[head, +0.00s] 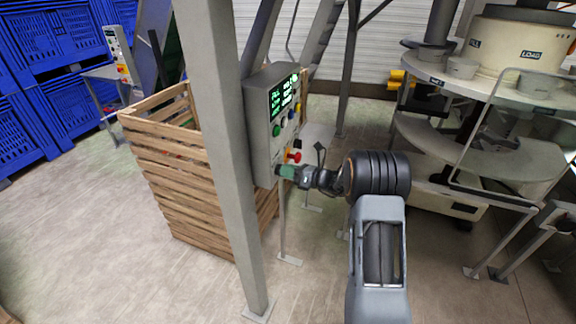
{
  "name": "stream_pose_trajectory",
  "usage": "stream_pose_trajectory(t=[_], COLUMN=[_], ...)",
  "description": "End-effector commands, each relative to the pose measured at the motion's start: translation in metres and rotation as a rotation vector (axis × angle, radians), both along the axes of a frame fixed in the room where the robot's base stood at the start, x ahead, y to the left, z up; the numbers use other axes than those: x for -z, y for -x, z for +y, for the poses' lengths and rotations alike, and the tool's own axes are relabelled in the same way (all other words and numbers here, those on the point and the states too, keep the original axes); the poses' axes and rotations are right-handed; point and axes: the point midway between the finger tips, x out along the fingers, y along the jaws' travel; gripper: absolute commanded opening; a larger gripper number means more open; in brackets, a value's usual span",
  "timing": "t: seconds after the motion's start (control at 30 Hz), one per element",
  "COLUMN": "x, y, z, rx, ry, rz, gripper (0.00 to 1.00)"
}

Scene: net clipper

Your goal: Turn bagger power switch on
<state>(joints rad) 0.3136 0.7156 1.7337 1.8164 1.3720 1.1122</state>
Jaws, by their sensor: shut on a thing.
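A grey control box (258,120) with a green-text display (284,96) stands on a post right of the grey column. Its right-hand face carries several coloured knobs and buttons, with a red knob (294,156) low down. My gripper (284,172) is at the lower part of this face, just below the red knob. It looks shut at the panel. The switch in its jaws is hidden by the fingers, and its position cannot be seen. No label for the power switch is readable.
A grey column (215,150) stands close left of the box. A slatted wooden crate (185,205) is behind it. A round machine (470,150) with tiers stands at the right. Blue crates (60,90) are stacked at the far left. Open floor lies front left.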

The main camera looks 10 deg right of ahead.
Motion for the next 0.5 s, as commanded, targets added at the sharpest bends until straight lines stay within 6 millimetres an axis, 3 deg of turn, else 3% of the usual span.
stream_pose_trajectory(t=[0.5], x=[0.0005], y=[-0.0008], z=[-0.001], rx=[0.0], ry=[-0.179], rz=[0.247], gripper=[0.0])
